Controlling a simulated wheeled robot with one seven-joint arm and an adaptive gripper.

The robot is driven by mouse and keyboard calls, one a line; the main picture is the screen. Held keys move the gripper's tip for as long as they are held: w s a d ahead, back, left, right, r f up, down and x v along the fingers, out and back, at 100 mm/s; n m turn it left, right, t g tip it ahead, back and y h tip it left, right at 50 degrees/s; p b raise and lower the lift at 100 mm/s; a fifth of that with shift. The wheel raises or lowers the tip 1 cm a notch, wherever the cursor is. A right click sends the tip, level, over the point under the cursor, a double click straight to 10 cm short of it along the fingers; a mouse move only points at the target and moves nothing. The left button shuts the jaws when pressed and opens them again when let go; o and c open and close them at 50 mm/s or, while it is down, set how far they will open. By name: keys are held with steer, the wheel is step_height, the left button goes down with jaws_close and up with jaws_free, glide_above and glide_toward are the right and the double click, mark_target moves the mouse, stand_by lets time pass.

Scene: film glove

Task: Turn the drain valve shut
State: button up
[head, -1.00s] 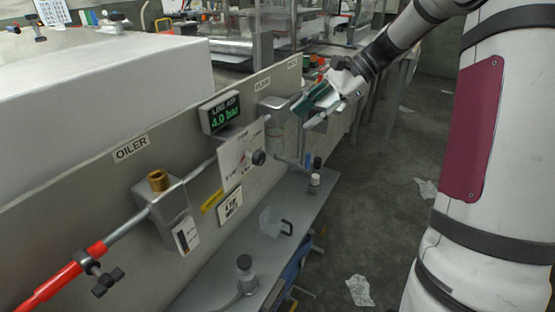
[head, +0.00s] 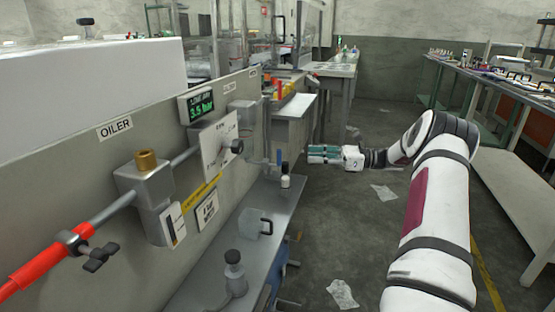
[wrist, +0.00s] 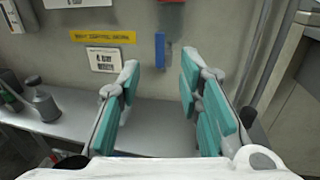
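A blue lever (head: 279,157) hangs below the filter block at the far end of the grey panel; it seems to be the drain valve's handle. In the wrist view the blue lever (wrist: 160,50) points straight down, beside a small grey fitting. My gripper (head: 312,153) is to the right of the panel, apart from it, with its teal-padded fingers pointing toward the panel. The wrist view shows my gripper (wrist: 160,78) open and empty, with the lever beyond the gap between its fingertips. Whether the valve is open or shut is unclear.
A display (head: 197,105) on the panel reads 3.5 bar. Below, a shelf (head: 195,290) carries a grey can (head: 233,272), a clear jug (head: 255,223) and a small bottle (head: 285,176). A black T-handle (head: 97,257) sits on the red-ended pipe. Floor to the right is mostly clear.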

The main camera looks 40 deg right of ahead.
mark_target(279, 165)
steer(key=b+x, duration=0.2)
steer(key=x, duration=1)
steer(key=shift+b, duration=0.35)
steer(key=shift+c, duration=0.3)
jaws_close()
